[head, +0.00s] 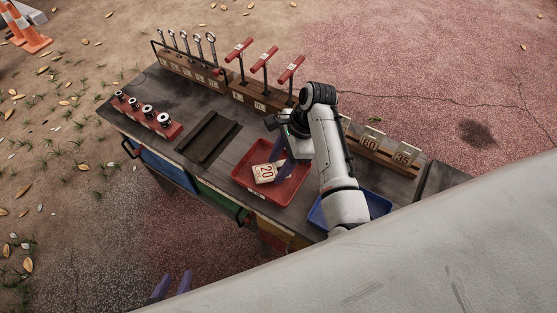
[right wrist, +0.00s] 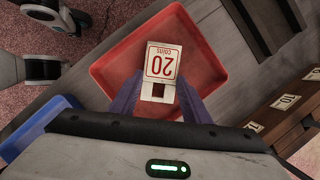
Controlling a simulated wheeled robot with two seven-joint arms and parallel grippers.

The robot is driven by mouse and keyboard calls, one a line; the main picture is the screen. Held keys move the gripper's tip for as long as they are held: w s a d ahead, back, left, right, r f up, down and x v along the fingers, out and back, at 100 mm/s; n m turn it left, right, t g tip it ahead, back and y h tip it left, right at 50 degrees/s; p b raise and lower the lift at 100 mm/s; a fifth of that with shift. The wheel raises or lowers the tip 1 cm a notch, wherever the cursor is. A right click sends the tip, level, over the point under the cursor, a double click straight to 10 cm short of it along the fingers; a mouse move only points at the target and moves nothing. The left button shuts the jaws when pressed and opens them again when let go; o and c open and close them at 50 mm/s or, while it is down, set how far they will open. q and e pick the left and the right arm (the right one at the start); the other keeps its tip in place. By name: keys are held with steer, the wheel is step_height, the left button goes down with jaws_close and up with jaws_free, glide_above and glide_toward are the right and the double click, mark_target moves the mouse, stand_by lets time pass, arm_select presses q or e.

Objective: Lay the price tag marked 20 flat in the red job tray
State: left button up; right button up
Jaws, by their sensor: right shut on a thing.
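The price tag marked 20 (head: 264,173) is a pale card with red print. In the right wrist view the tag (right wrist: 163,58) appears upside down, with a square hole near its lower end. My right gripper (head: 277,168) is shut on the tag's holed end, between purple fingers (right wrist: 158,92). The red job tray (head: 294,190) lies beneath the tag; it also fills the middle of the right wrist view (right wrist: 105,75). I cannot tell whether the tag touches the tray floor. My left gripper (head: 173,283) shows at the bottom edge, purple fingers apart and empty, away from the bench.
A blue tray (head: 378,203) stands right of the red one, partly behind my right arm. A wooden rack with tags 60 and 35 (head: 385,151) lies at the back right. A dark tray (head: 207,138), socket block (head: 150,118) and red T-handles (head: 264,58) stand left and behind.

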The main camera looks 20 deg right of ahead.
steer(key=o, duration=1.1)
steer(key=v, duration=1)
steer(key=shift+s, duration=0.2)
